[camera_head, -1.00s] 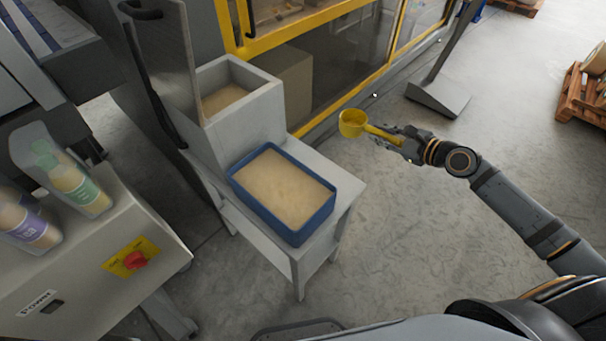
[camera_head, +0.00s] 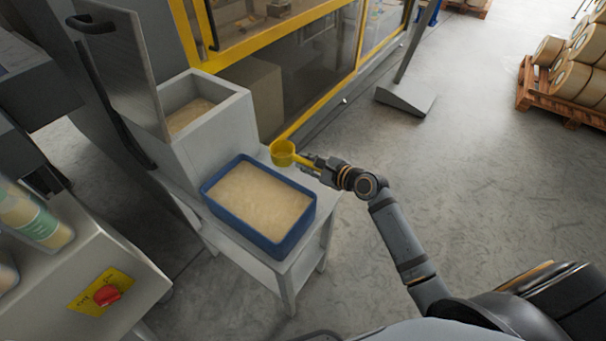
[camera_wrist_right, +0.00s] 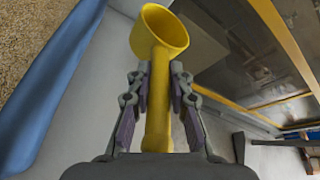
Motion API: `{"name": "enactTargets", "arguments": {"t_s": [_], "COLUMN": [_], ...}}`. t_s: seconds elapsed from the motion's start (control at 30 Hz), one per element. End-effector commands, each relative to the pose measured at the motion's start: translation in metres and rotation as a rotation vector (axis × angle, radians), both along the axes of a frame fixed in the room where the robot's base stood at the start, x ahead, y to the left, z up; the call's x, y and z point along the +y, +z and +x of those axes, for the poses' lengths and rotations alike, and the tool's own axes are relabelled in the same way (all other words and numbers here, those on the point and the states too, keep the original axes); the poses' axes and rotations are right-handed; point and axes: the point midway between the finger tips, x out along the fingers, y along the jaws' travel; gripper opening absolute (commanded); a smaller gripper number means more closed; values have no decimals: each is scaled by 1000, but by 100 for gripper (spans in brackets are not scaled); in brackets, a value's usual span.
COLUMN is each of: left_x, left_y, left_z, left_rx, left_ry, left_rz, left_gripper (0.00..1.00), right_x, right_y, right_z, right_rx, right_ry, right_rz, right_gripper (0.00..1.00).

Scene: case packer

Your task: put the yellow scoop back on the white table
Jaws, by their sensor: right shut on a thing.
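The yellow scoop (camera_head: 283,153) is held by its handle in my right gripper (camera_head: 314,166), which is shut on it. In the right wrist view the scoop (camera_wrist_right: 160,32) has its handle between the two fingers (camera_wrist_right: 158,100) and its cup beyond the fingertips. In the head view the scoop shows at the back right part of the white table (camera_head: 318,217). I cannot tell whether it touches the tabletop. My left gripper is not in view.
A blue tub (camera_head: 254,246) of pale granules fills much of the table. A grey hopper (camera_head: 222,128) stands behind it, and a yellow-framed machine (camera_head: 272,45) beyond. A control box with a red knob (camera_head: 107,295) is at the lower left.

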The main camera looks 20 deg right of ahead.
Motion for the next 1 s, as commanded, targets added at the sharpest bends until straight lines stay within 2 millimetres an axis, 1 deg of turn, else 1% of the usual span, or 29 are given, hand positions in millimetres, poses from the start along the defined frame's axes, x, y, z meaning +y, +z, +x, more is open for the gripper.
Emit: {"name": "enactTargets", "arguments": {"t_s": [0.03, 0.23, 0.27, 0.3, 0.33, 0.43, 0.73, 0.77, 0.8, 0.9, 1.0], "left_x": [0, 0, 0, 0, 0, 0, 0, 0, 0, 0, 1], "left_y": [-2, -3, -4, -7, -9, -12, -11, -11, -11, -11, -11], "left_z": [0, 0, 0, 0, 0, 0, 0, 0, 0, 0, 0], "left_rx": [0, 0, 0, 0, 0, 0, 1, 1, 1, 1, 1], "left_ry": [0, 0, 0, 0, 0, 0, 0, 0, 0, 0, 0], "left_rz": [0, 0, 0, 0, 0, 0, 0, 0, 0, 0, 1], "left_gripper": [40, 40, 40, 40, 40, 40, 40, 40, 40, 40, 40], "right_x": [3, 8, 12, 11, 11, 11, 11, 11, 10, 10, 10], "right_y": [-4, -11, -15, -24, -30, -42, -44, -45, -44, -44, -44], "right_z": [1, 2, 3, 3, 2, 3, 3, 2, 2, 2, 2], "right_rx": [0, -1, 0, 3, 2, 0, -1, 0, 0, 0, 0], "right_ry": [-1, -1, -1, -1, -1, -2, -1, 0, 0, 0, -1], "right_rz": [2, 0, 2, 0, 0, 0, -2, -2, -2, -1, -1], "right_gripper": [0, 0, 0, 0, 0, 0, 0, 22, 28, 42, 43]}}
